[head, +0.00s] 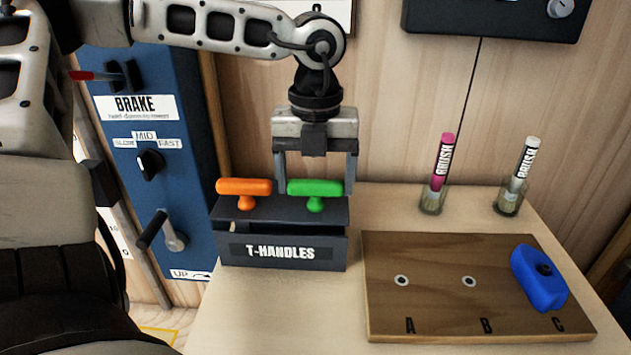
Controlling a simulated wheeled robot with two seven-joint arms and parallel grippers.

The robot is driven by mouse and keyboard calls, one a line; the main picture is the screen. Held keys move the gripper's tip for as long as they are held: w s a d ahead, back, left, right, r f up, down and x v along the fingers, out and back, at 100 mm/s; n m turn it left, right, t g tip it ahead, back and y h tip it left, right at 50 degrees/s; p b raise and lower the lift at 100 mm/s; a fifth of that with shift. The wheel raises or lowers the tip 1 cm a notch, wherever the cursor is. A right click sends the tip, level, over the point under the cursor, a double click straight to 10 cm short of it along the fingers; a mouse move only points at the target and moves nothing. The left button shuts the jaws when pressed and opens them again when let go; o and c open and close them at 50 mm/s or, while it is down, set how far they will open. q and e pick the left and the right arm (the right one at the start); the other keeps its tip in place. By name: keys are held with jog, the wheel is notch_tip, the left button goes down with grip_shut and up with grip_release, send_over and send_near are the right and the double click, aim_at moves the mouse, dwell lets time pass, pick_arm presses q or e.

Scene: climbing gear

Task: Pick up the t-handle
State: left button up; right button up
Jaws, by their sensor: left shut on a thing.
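A dark box labelled T-HANDLES (280,253) stands on the left of the table. An orange t-handle (244,187) and a green t-handle (315,188) stand upright side by side at its top, crossbars level. My left gripper (316,184) points straight down over the box, one finger at each end of the green crossbar, and is shut on it. The green handle's stem still shows at the box top, about level with the orange one. A blue handle (538,278) sits at spot C on a wooden board. My right gripper is not in view.
The wooden board (435,325) has holes at A and B showing bare. Two glass holders (432,201) (510,198) with brushes stand behind it. A blue brake panel (185,200) with a lever and knobs rises left of the box.

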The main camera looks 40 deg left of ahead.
pick_arm(q)
notch_tip(320, 180, up, 18)
dwell(0.5)
jog(key=shift+f, duration=0.1)
jog(key=shift+o, duration=0.8)
jog(key=shift+c, duration=0.6)
